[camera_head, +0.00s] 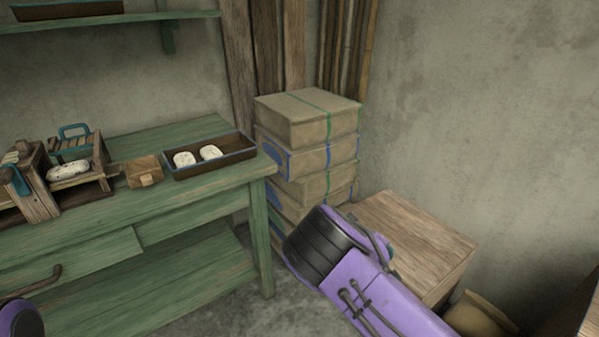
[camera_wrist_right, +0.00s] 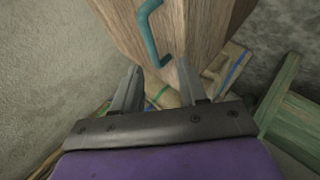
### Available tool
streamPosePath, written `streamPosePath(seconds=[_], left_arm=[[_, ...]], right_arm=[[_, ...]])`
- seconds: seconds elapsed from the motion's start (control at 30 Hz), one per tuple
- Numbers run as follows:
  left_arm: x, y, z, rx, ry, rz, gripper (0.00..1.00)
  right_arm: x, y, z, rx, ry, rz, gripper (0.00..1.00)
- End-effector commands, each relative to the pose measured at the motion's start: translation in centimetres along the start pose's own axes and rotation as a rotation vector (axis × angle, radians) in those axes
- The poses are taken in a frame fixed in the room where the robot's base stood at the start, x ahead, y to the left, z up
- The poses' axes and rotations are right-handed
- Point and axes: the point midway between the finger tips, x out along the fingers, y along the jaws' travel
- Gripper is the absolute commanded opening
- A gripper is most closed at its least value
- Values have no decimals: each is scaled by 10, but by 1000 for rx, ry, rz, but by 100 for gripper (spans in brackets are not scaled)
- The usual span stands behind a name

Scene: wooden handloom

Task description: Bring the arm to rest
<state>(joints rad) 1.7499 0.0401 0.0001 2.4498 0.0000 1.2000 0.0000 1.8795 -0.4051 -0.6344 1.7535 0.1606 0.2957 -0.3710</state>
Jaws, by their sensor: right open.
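My right arm (camera_head: 370,285), purple with a black wrist, reaches in from the lower right in the head view, in front of a wooden crate. Its fingers are hidden there. In the right wrist view my right gripper (camera_wrist_right: 160,83) has its two grey fingers spread apart, with nothing visibly held. A wooden surface with a teal handle (camera_wrist_right: 149,30) lies beyond the fingertips; I cannot tell whether they touch it. A purple and black part of my left arm (camera_head: 20,318) shows at the lower left edge; its gripper is out of view.
A green bench (camera_head: 200,203) at left carries a dark tray (camera_head: 215,166) with two whitish pieces, a small wooden box (camera_head: 144,172) and a wooden device (camera_head: 38,185). Stacked cartons (camera_head: 308,120) and a wooden crate (camera_head: 425,232) stand by the wall. A sack (camera_head: 478,316) lies lower right.

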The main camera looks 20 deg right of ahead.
Motion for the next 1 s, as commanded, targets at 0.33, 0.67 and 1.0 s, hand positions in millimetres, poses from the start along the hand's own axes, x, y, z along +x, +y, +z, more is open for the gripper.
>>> streamPosePath(seconds=[0.33, 0.67, 1.0], left_arm=[[-17, -2, -7, 0, 0, 0, 67], [-71, -6, -29, 0, 0, 0, 67], [-80, -7, -33, 0, 0, 0, 67]], right_arm=[[-35, -51, 78, 449, 58, -59, 42], [-214, -165, 219, 932, -290, -288, 42], [-244, -180, 231, 966, -378, -332, 42]])
